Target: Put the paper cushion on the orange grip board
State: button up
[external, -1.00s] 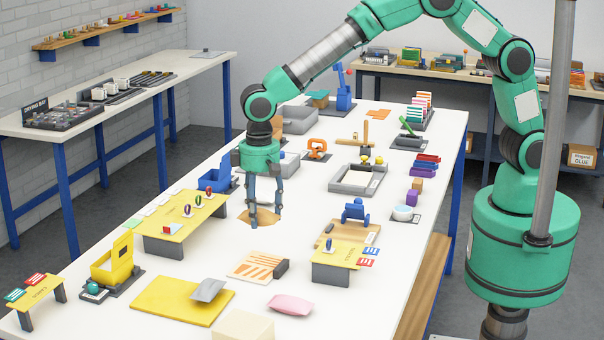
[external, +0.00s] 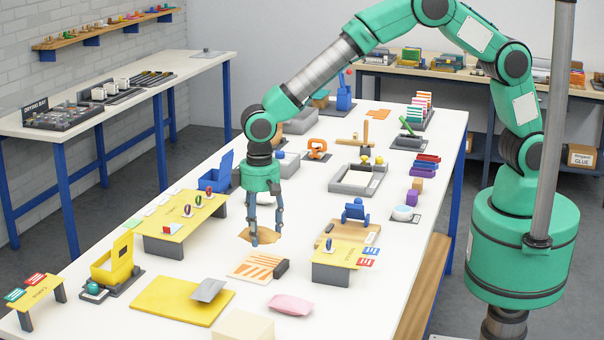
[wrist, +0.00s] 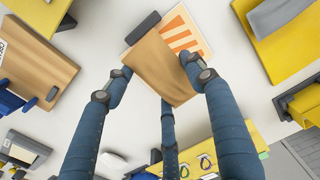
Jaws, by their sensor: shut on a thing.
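The paper cushion (external: 262,236) is tan-brown, and my gripper (external: 266,238) is shut on it. In the wrist view the cushion (wrist: 163,68) sits between the blue fingers of my gripper (wrist: 163,78). The orange grip board (external: 252,266), a pale board with orange stripes and a dark grey block at its right end, lies on the white table just in front of the cushion. In the wrist view the held cushion covers part of the striped board (wrist: 188,38). The cushion appears raised above the table; its exact height is hard to tell.
A yellow mat (external: 165,302) with a grey piece (external: 209,290) and a pink cushion (external: 290,304) lie nearer the camera. A low yellow stand (external: 338,252) is right of the board. A longer yellow stand (external: 168,222) is to its left.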

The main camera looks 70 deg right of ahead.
aim_at(262, 228)
jog(key=shift+f+b, duration=0.3)
jog(key=shift+f, duration=2.15)
jog(key=shift+f, duration=0.15)
jog(key=o, duration=0.8)
notch_tip(262, 228, up, 12)
jog(key=shift+r+p, duration=0.15)
jog(key=shift+p, duration=0.45)
jog(key=shift+d+r, duration=0.1)
